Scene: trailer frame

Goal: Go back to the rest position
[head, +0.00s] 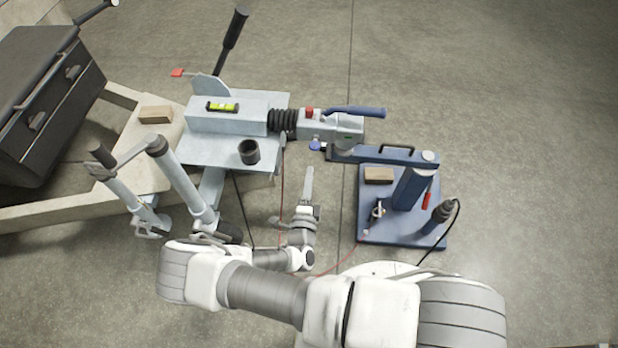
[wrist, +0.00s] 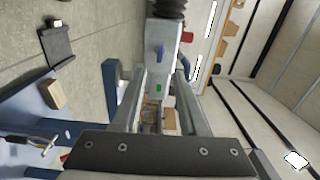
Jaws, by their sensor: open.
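My gripper (head: 308,182) is in the lower middle of the head view, over the floor between the trailer coupling and the blue stand. It points up the picture. In the wrist view, my gripper (wrist: 160,85) shows two grey fingers apart with nothing between them, so it is open and empty. The grey coupling head (head: 335,126) lies beyond the fingertips, and it also shows ahead of the fingers in the wrist view (wrist: 163,60). I see no contact between the gripper and the coupling.
The blue stand (head: 375,225) with a wooden block (head: 379,175) is right of the gripper. The trailer's grey plate (head: 215,148) carries a level (head: 222,107) and a dark cup (head: 249,152). A dark toolbox (head: 40,100) is far left. Floor on the right is clear.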

